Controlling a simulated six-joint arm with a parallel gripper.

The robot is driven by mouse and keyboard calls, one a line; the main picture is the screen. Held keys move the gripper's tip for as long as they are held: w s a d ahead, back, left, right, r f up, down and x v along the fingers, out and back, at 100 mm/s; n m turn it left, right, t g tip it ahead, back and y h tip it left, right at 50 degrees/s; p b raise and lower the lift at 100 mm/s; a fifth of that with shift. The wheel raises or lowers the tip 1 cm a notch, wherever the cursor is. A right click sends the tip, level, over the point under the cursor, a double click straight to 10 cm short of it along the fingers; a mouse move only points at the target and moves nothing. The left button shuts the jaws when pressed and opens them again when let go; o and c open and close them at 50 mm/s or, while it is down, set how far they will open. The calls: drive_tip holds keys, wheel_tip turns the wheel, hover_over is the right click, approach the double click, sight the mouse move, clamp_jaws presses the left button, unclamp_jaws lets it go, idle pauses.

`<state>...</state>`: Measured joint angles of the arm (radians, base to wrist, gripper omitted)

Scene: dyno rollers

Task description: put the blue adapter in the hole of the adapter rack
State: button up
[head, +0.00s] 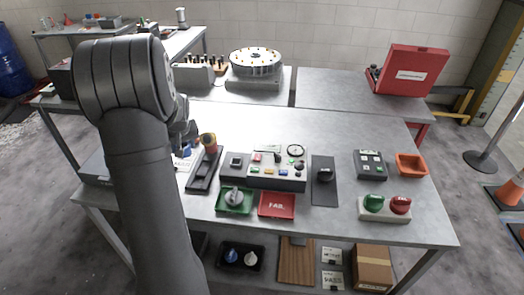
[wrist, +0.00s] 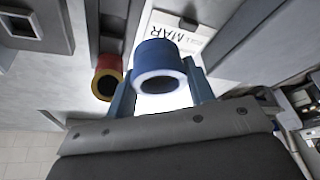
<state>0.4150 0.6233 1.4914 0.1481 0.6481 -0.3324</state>
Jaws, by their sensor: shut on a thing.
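The blue adapter (wrist: 160,62) is a short hollow cylinder with a pale ring around its open end, in the middle of the wrist view. My gripper (wrist: 160,87) is shut on it, one blue finger on each side. In the head view, my gripper (head: 186,143) is partly hidden behind my arm, at the left of the table. The dark adapter rack (head: 203,172) lies just right of it. A red and yellow adapter (head: 208,142) shows at the rack's far end and also in the wrist view (wrist: 106,78), left of the blue one. I cannot make out the rack's free hole.
A white printed sheet (wrist: 182,24) lies beside the rack. Right of the rack are a control box (head: 278,180), a green tray (head: 233,209) and a red tray (head: 277,212). A round turntable (head: 255,68) stands behind. Bare table lies between them.

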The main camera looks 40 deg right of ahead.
drive_tip(key=d+r+m+h, duration=0.1)
drive_tip(key=d+r+m, duration=0.15)
drive_tip(key=d, duration=1.45)
drive_tip(key=m+g+h, duration=0.1)
drive_tip(key=m, duration=0.3)
hover_over(250, 146)
drive_tip(key=s+a, duration=0.2)
drive_tip(key=f, duration=0.6)
drive_tip(key=shift+w+d+f, duration=0.15)
drive_tip(key=shift+d+f, duration=0.1)
drive_tip(key=shift+f, duration=2.3)
drive_tip(key=shift+f, duration=0.15)
drive_tip(key=o, duration=1)
